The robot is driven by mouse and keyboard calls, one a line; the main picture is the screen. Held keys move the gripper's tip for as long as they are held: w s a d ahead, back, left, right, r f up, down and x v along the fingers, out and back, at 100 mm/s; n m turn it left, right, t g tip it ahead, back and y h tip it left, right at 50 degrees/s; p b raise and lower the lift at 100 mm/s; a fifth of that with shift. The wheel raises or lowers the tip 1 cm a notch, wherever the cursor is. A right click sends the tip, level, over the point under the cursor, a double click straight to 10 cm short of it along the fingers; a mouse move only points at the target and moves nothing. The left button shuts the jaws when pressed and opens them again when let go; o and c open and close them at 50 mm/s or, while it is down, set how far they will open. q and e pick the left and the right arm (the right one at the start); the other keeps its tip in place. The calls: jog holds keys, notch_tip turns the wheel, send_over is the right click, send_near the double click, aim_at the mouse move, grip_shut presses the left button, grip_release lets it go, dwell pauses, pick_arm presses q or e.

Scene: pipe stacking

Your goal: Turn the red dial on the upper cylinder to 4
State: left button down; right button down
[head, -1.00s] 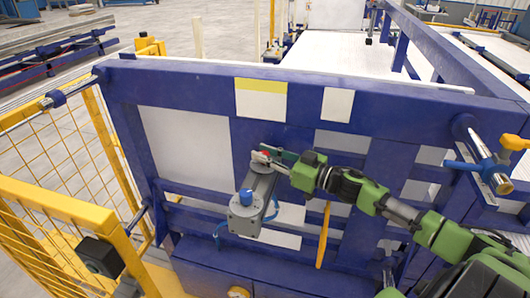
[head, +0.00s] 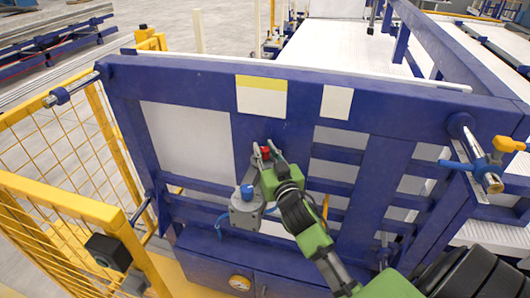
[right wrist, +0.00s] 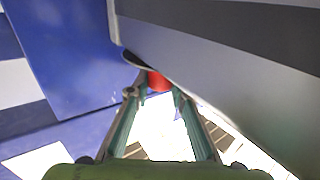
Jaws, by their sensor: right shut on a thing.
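The red dial (head: 265,152) sits at the top end of the grey cylinder, against the blue frame. My right gripper (head: 267,155) reaches up to it from below, one finger on each side of the dial. In the right wrist view, the red dial (right wrist: 158,82) shows between the fingertips (right wrist: 160,96), and the gripper is shut on it. The grey cylinder (right wrist: 230,60) fills the right side of that view. Its lower end (head: 243,217) with a blue knob (head: 247,191) shows left of my arm in the head view. The dial's numbers cannot be read. My left gripper is not in view.
The blue frame (head: 200,85) stands behind the cylinder, with white panels (head: 262,97) on it. A yellow mesh fence (head: 60,220) stands at the left. A valve with a yellow handle (head: 510,144) juts out at the right.

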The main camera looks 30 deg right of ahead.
jog(key=shift+m+g+h+b, duration=0.35)
jog(key=shift+m+h, duration=0.15)
jog(key=shift+h, duration=0.2)
jog(key=shift+r, duration=0.1)
jog(key=c, duration=1.8)
grip_release()
jog(key=shift+s+a, duration=0.1)
jog(key=shift+s, duration=0.15)
jog(key=v, duration=1.1)
jog(key=shift+s+a, duration=0.15)
jog(key=shift+a, duration=0.05)
